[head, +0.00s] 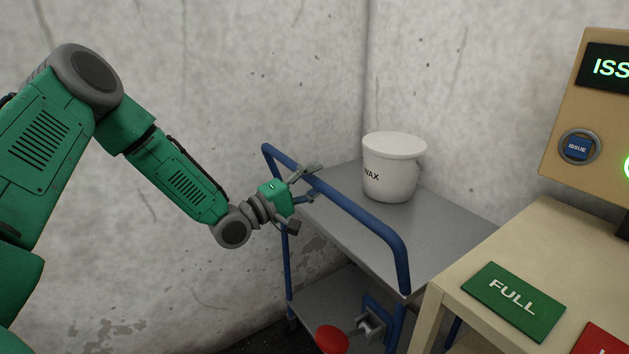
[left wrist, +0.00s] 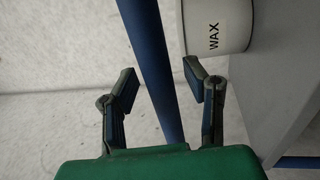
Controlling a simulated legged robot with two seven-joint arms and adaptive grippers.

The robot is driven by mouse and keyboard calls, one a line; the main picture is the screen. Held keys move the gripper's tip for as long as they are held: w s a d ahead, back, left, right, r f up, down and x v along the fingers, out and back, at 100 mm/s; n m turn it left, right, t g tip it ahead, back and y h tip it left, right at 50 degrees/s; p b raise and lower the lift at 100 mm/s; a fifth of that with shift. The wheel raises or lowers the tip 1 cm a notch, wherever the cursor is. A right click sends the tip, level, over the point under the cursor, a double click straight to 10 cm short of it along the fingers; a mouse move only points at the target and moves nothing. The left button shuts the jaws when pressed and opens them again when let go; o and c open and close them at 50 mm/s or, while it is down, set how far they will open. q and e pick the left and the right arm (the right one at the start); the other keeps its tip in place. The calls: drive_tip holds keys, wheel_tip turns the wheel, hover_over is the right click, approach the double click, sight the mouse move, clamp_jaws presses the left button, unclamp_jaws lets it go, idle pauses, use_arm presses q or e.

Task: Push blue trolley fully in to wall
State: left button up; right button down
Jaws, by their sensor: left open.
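The blue trolley (head: 365,213) has a blue tubular push handle, a grey top shelf and a lower shelf. It stands in the corner by the pale walls (head: 290,70). Whether its far end touches the wall is hidden. My left gripper (head: 303,195) is open at the left part of the handle. In the left wrist view the blue handle bar (left wrist: 148,60) runs between the two spread fingers of my left gripper (left wrist: 160,80). I cannot tell whether either finger touches the bar. My right gripper is not in view.
A white lidded bucket marked WAX (head: 392,170) stands on the trolley's top shelf. A beige table (head: 470,265) with a green FULL plate (head: 513,301) is close on the right, with an ISSUE panel (head: 590,110) above.

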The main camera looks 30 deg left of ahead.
use_arm(q)
drive_tip(key=shift+a+f, duration=0.1)
drive_tip(key=shift+a, duration=0.15)
clamp_jaws()
drive_tip(key=shift+a, duration=0.3)
drive_tip(key=shift+w+d, duration=0.25)
drive_tip(key=shift+w, duration=0.2)
drive_tip(key=shift+c, duration=1.1)
unclamp_jaws()
drive_tip(key=shift+f, duration=0.1)
drive_tip(key=shift+o, duration=1.1)
drive_tip(key=shift+a, duration=0.25)
